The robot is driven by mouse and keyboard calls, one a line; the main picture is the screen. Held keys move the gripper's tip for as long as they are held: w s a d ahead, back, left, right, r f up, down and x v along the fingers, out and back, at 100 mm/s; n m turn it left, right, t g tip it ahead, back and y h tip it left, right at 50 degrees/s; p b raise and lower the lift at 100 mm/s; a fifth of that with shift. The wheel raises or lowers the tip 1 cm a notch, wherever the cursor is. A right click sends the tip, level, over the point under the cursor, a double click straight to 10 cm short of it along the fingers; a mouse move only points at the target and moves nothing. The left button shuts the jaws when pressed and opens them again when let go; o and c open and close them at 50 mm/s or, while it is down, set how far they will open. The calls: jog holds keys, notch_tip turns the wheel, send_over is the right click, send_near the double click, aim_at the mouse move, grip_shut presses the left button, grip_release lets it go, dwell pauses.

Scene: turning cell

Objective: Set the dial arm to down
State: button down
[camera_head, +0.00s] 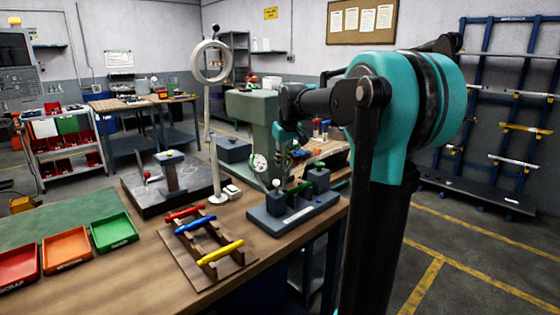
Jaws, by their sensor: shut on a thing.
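The dial (260,162), with a round white face, stands tilted at the left end of a blue-grey fixture base (325,213) on the wooden bench. The dial arm is a small part beside it, mostly hidden by my gripper. My gripper (281,166) is small in view, just right of the dial face, reaching down from my teal and black arm. It is shut on the dial arm. The fingertips and their exact grip are too small to make out. I cannot tell the dial arm's angle.
Dark blocks (318,180) stand on the fixture's right side. A wooden rack (212,252) with red, blue and yellow bars lies in front. A magnifier lamp (211,62) rises behind. Red, orange and green trays (113,244) sit at left. A dark plate (150,196) with a post lies behind.

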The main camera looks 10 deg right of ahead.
aim_at(295, 167)
jog(key=shift+s+d+r+t+y, duration=0.1)
jog(key=shift+s+d+t+y, duration=0.25)
jog(key=shift+t, duration=0.25)
jog(key=shift+s+d+t+y, duration=0.2)
jog(key=shift+s+t+y, duration=0.2)
jog(key=shift+t, duration=0.2)
jog(key=shift+s+d+m+t+y, duration=0.15)
jog(key=shift+s+d+t+y, duration=0.1)
jog(key=shift+t+y, duration=0.25)
jog(key=shift+s+d+m+t+y, duration=0.15)
jog(key=shift+s+t+y, duration=0.1)
jog(key=shift+t, duration=0.45)
jog(key=t, duration=0.1)
jog(key=s+t+y, duration=0.1)
jog(key=shift+s+d+f+t+y, duration=0.15)
jog(key=shift+d+f+t+y, duration=0.15)
jog(key=shift+d+f, duration=0.1)
jog(key=shift+s+d+f+m+t+y, duration=0.15)
jog(key=shift+s+f+t+y, duration=0.15)
jog(key=shift+t, duration=0.35)
jog(key=shift+s+d+f+m+t+y, duration=0.15)
jog(key=shift+t+y, duration=0.25)
jog(key=shift+t, duration=0.25)
jog(key=shift+r, duration=0.1)
jog(key=c, duration=1.7)
grip_release()
